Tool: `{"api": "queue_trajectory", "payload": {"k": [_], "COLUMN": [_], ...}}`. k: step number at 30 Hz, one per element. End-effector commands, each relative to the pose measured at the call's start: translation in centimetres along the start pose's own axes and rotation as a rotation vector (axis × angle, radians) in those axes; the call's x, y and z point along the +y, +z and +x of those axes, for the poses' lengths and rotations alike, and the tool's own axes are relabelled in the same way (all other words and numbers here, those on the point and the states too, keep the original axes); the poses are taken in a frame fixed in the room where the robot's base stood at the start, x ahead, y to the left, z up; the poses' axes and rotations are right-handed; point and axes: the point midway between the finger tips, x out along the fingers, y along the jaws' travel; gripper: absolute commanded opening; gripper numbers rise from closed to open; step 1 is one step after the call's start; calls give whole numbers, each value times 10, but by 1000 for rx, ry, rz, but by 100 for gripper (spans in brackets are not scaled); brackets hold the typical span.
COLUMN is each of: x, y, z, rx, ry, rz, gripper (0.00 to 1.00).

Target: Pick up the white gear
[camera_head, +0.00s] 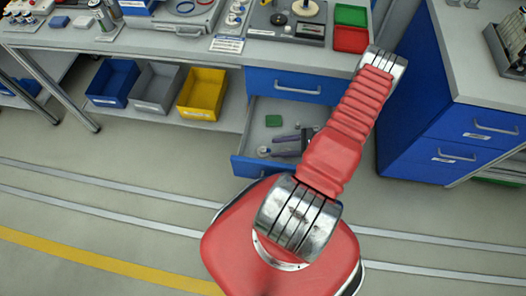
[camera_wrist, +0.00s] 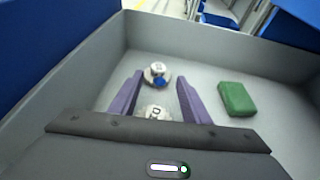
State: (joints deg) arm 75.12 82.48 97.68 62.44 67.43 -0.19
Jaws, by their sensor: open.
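My gripper (camera_head: 283,146) is inside the open drawer (camera_head: 237,168), its purple fingers apart. In the wrist view, my open gripper (camera_wrist: 160,80) has a small round whitish piece with a blue part (camera_wrist: 157,73) at its fingertips, between or just beyond them. A second whitish piece with a dark mark (camera_wrist: 155,112) lies between the fingers, partly hidden by the gripper body. I cannot tell whether either piece is a gear. A pale round disc (camera_head: 305,7), possibly the white gear, sits on a dark fixture on the bench, at the top edge of the head view.
A green block (camera_wrist: 236,98) lies in the drawer right of the fingers. The grey drawer walls (camera_wrist: 195,38) surround the gripper. Blue, grey and yellow bins (camera_head: 202,92) stand under the bench. A blue cabinet (camera_head: 440,130) stands at right. Red and green trays (camera_head: 350,38) are on the bench.

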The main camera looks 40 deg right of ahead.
Motion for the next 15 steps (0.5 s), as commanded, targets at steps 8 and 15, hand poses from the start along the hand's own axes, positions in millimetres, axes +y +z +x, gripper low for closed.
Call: {"api": "queue_trajectory", "payload": {"k": [8, 15], "x": [5, 4], "y": [4, 4], "z": [33, 49], "rx": [0, 0], "ry": [4, 0], "rz": [0, 1], "gripper": [43, 43]}}
